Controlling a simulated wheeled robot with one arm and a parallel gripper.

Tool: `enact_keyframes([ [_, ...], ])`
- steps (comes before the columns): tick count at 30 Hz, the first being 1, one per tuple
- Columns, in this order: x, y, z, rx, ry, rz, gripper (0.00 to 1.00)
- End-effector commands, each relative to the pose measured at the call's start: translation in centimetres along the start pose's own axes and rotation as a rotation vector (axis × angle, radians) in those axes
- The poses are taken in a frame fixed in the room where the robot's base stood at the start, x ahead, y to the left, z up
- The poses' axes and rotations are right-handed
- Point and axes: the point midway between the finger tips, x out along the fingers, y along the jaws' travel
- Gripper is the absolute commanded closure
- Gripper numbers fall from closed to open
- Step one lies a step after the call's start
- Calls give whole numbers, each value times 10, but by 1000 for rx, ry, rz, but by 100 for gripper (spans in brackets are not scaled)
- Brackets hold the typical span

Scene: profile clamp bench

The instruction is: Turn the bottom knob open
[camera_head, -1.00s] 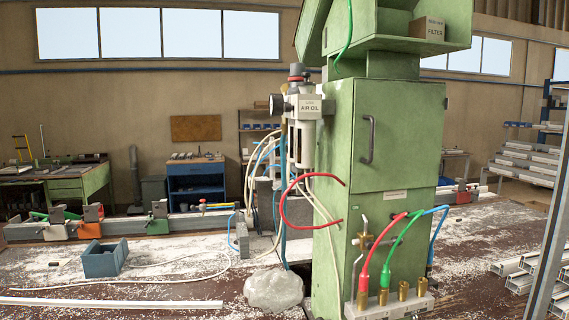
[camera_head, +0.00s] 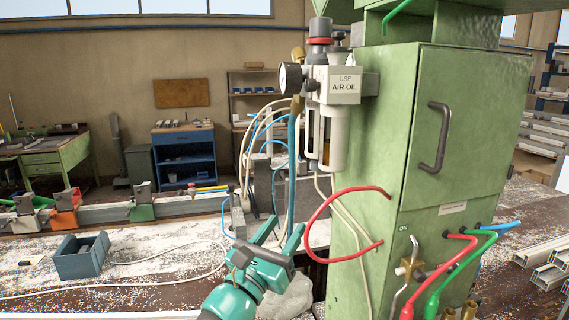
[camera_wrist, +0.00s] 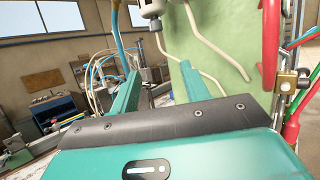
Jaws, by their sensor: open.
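The green cabinet (camera_head: 455,125) carries an air unit (camera_head: 330,90) on its left side, with a gauge, a red-ringed top knob (camera_head: 320,30) and a bowl hanging below. I cannot tell which of these is the bottom knob. My teal gripper (camera_head: 281,234) is open and empty, below and left of the air unit, apart from the cabinet. In the wrist view, my gripper's fingers (camera_wrist: 160,68) are spread wide, the brass valve (camera_wrist: 288,83) at far right.
A red hose (camera_head: 322,215) loops out from the cabinet's left face, close to my gripper. A blue-grey box (camera_head: 82,256) sits on the bench at left, and a stone-like lump (camera_head: 290,298) lies behind my gripper.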

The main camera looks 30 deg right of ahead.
Motion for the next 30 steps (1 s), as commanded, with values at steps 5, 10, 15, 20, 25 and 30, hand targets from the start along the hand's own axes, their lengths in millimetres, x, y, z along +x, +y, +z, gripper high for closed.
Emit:
enact_keyframes([
  [5,1,6,14,34,-52,21,54],
  [10,18,5,16,34,-49,17,54],
  [15,45,5,18,32,-50,14,54],
  [20,72,6,20,31,-50,16,54],
  [25,102,6,21,29,-50,16,54],
  [30,133,6,23,30,-50,15,54],
])
